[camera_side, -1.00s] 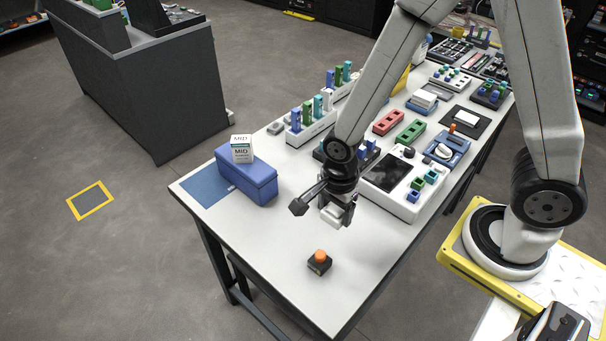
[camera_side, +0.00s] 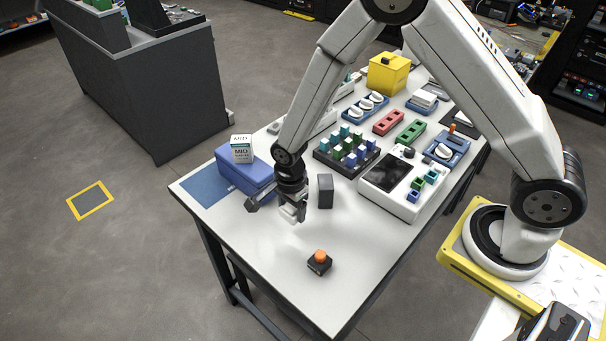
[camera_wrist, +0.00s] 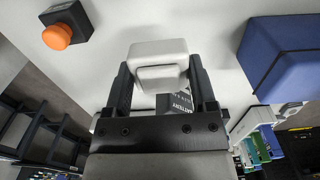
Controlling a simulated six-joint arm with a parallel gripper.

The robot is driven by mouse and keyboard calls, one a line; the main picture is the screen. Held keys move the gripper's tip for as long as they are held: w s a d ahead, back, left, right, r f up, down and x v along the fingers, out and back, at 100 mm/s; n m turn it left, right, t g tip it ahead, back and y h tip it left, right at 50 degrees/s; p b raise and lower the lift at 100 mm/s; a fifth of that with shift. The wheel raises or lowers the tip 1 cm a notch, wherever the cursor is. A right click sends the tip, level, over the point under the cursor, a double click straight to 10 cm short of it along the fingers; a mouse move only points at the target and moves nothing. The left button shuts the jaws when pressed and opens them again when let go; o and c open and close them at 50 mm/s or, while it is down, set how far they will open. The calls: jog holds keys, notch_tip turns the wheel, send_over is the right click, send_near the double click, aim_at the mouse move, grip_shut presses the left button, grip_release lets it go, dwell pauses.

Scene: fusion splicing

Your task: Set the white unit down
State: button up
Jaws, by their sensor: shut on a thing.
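The white unit (camera_wrist: 158,60) is a small white block with rounded edges. It sits between the two fingers of my gripper (camera_wrist: 160,88) in the wrist view, and the fingers are shut on it. In the side view my gripper (camera_side: 291,212) holds the white unit (camera_side: 289,214) low over the bare white table (camera_side: 262,245), just right of the blue box. I cannot tell whether the unit touches the table.
The blue box (camera_side: 243,175) with a white labelled carton (camera_side: 241,149) on it stands close on the left. An orange button on a black base (camera_side: 319,262) is in front. A dark grey block (camera_side: 325,191) stands to the right.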

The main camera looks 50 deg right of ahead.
aim_at(283, 227)
jog(key=shift+w+a+f, duration=0.15)
jog(key=shift+w+f, duration=0.5)
jog(key=shift+f, duration=0.1)
jog(key=shift+w+a+f, duration=0.1)
jog(key=shift+w+f, duration=0.5)
jog(key=shift+f, duration=0.15)
jog(key=shift+w+f, duration=0.2)
jog(key=shift+f, duration=1.6)
jog(key=shift+f, duration=0.15)
jog(key=o, duration=1.2)
jog(key=shift+c, duration=0.2)
notch_tip(283, 227, up, 12)
